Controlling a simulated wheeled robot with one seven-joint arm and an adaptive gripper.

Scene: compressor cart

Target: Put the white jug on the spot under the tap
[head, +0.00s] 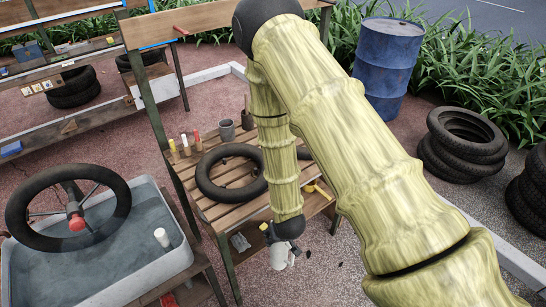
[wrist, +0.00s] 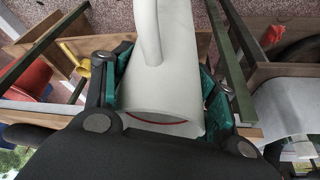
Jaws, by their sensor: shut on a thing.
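The white jug (wrist: 168,60) is between the green-padded fingers of my gripper (wrist: 165,90) in the wrist view, with its handle towards the top of the picture. The gripper is shut on it. In the head view my gripper (head: 277,236) hangs at the end of the arm, and part of the jug (head: 281,259) shows below it. The jug is beside the slatted wooden bench, over the paved ground, seemingly off any surface. I cannot make out the tap or the spot under it.
The wooden bench (head: 228,213) carries a tyre (head: 205,187), a grey cup (head: 227,129) and small coloured bottles. A small yellow part (head: 319,190) is at its right end. A grey water tub (head: 110,279) with a wheel stands left. A blue drum (head: 387,65) and stacked tyres (head: 462,150) stand right.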

